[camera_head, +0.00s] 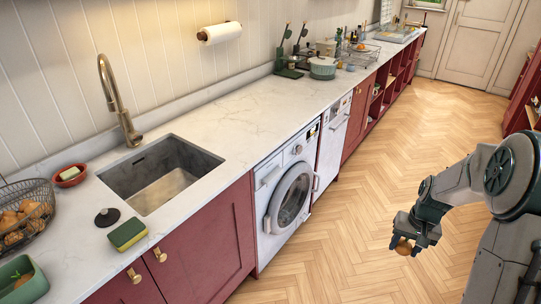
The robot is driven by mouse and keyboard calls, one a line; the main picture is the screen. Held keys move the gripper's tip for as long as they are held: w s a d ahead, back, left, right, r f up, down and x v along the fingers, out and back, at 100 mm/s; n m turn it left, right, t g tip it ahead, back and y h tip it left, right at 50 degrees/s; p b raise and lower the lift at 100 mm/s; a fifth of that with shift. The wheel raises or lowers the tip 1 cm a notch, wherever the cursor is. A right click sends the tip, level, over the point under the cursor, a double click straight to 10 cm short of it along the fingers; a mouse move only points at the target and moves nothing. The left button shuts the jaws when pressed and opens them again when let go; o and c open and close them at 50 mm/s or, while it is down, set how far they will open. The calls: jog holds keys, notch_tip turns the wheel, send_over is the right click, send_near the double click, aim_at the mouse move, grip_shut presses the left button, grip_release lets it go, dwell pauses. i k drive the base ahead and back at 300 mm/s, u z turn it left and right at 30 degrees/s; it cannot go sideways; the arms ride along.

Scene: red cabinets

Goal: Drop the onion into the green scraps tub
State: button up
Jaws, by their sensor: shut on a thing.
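The onion (403,247), small and brown, is held between the fingers of my gripper (405,243). My gripper is shut on it and hangs over the wooden floor at the right, well apart from the counter. The fingers hide part of the onion. The green tub (40,287) stands on the counter at the bottom left corner, cut off by the picture edge. Some orange and green scraps show inside it.
A wire basket (50,196) of brown round items, a green sponge (128,234), a dark stopper (107,217) and a red soap dish (70,182) lie near the sink (116,178). A tall tap (115,90) rises behind it. The floor between counter and arm is clear.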

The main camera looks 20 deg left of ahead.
aim_at(29, 277)
jog(key=z, duration=0.05)
jog(key=k, duration=0.6)
jog(key=u, duration=2.5)
jog(key=i, duration=0.5)
jog(key=u, duration=0.05)
